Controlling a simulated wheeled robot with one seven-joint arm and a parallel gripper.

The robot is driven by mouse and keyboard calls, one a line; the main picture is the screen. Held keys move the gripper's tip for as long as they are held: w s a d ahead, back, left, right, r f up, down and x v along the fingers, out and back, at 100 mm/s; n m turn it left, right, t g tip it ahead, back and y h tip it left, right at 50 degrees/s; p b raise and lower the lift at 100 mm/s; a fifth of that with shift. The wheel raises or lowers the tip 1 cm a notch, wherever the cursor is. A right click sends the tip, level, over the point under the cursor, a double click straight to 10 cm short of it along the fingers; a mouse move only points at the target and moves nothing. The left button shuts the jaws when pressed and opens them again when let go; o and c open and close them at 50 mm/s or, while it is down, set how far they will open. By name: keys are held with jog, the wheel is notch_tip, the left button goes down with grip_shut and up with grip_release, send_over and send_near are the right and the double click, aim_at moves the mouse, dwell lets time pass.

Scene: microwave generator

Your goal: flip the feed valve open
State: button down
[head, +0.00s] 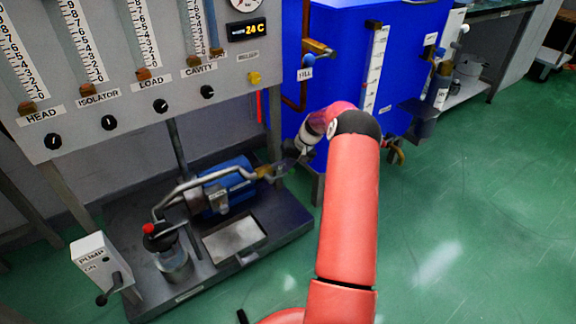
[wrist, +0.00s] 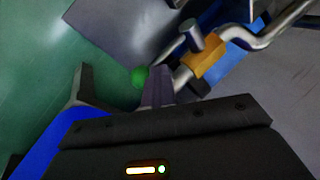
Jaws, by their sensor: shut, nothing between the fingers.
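The feed valve appears to be the brass-coloured body (head: 265,171) on the grey pipe beside the blue pump. In the wrist view the valve (wrist: 207,58) is close up, with a grey stub standing on it. A green round knob (wrist: 139,76) shows just left of the fingers; I cannot tell whether it belongs to the valve's handle. My gripper (head: 287,162) is beside the valve, small and partly hidden by my wrist in the head view. In the wrist view my gripper's fingers (wrist: 157,80) are together and empty, close to the knob and valve; contact is unclear.
A blue tank (head: 340,55) stands behind my wrist. The gauge panel (head: 95,70) overhangs the pump skid (head: 215,265) at left. Green floor is clear at right.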

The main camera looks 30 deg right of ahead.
jog(key=shift+s+d+f, duration=0.25)
jog(key=shift+d+f, duration=0.2)
jog(key=shift+d, duration=0.15)
jog(key=a+v, duration=0.1)
jog(key=v, duration=0.7)
jog(key=shift+w+r+p, duration=0.25)
jog(key=shift+r+p, duration=0.1)
jog(key=shift+a, duration=0.1)
